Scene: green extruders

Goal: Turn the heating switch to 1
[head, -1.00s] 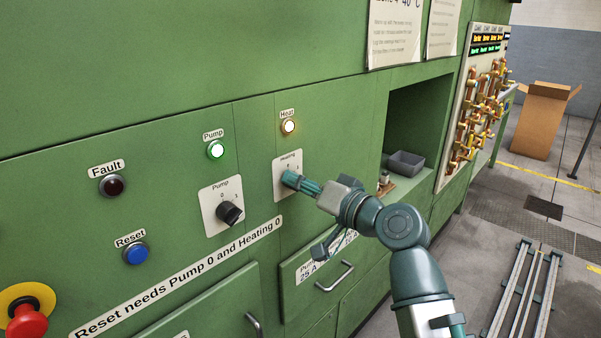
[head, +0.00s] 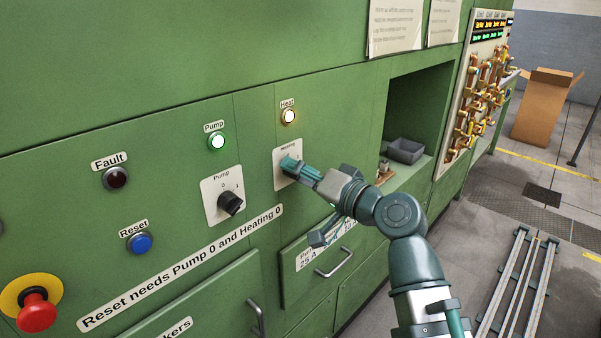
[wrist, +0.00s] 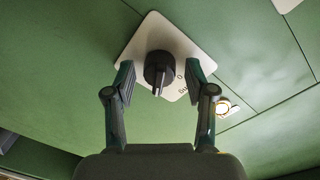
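The heating switch is a black knob (wrist: 159,69) on a white plate (wrist: 152,29) in the wrist view. Its ridge, with a pale mark, points down in that view, turned away from the printed 0; I cannot read the 1. My gripper (wrist: 161,74) is open, one finger on each side of the knob, with gaps showing on both sides. In the head view my gripper (head: 289,166) is at the heating plate (head: 281,181) and hides the knob. The heat lamp (head: 288,116) above glows warm white.
A blue reset button (head: 139,243) and red emergency stop (head: 37,312) are further left. A drawer handle (head: 335,268) sticks out below my arm.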

